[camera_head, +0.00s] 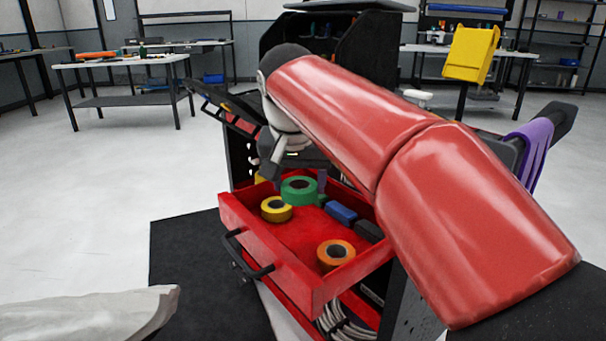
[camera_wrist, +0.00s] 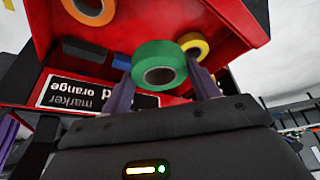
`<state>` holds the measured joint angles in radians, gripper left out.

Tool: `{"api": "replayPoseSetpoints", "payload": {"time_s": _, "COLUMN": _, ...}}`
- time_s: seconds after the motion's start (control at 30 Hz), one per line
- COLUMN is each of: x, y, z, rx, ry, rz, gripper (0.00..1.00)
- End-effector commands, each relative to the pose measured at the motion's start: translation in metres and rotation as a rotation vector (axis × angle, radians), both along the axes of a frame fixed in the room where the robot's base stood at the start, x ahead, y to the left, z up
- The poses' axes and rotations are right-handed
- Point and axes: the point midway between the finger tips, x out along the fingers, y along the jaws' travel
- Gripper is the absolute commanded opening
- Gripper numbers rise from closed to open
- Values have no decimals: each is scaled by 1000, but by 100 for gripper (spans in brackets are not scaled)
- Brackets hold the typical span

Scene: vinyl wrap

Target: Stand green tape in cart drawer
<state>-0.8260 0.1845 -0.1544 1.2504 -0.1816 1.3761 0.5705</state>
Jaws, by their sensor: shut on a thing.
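The green tape (camera_head: 299,190) is a thick roll at the back of the open red cart drawer (camera_head: 290,277). In the wrist view the green tape (camera_wrist: 158,52) sits between the two purple fingers of my gripper (camera_wrist: 160,70), which are shut on its sides. In the head view my gripper (camera_head: 300,180) comes down from behind, and the arm hides part of it.
In the drawer, a yellow tape (camera_head: 276,209) lies left of the green roll, and an orange tape (camera_head: 335,254) lies front right. A blue block (camera_head: 341,213) and a dark block (camera_head: 368,231) line the right side. The drawer's middle floor is clear.

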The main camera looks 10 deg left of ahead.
Motion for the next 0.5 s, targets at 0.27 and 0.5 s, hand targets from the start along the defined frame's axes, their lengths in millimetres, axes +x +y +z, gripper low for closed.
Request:
{"api": "replayPoseSetpoints", "payload": {"time_s": 0.27, "x": 0, "y": 0, "z": -27, "rx": 0, "ry": 0, "rz": 0, "gripper": 38}}
{"api": "replayPoseSetpoints", "payload": {"time_s": 0.5, "x": 0, "y": 0, "z": -50, "rx": 0, "ry": 0, "rz": 1, "gripper": 38}}
